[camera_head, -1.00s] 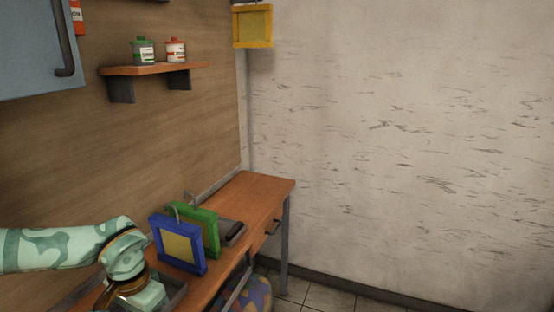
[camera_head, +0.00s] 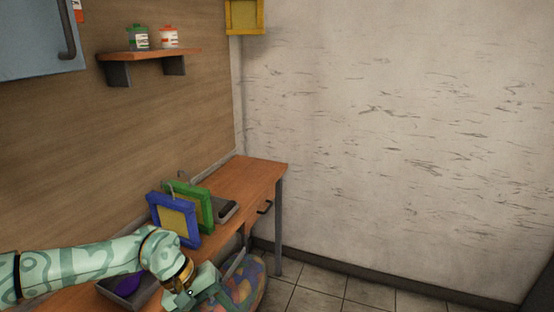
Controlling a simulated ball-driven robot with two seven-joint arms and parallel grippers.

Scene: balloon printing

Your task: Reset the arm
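My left arm (camera_head: 90,262) comes in from the left over the wooden table. Its gripper (camera_head: 190,296) points down at the front edge of the table, close to the patterned balloon-like object (camera_head: 246,284) below. The fingers are small and partly cut by the lower edge, so I cannot tell if they are open or what they hold. A dark tray (camera_head: 112,292) with a purple item (camera_head: 126,283) lies on the table behind the arm. My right gripper is out of view.
A blue frame (camera_head: 174,219) and a green frame (camera_head: 192,203) stand on the table (camera_head: 250,176), with a dark tray beside them. A yellow frame (camera_head: 244,15) hangs high. Tiled floor at right is free.

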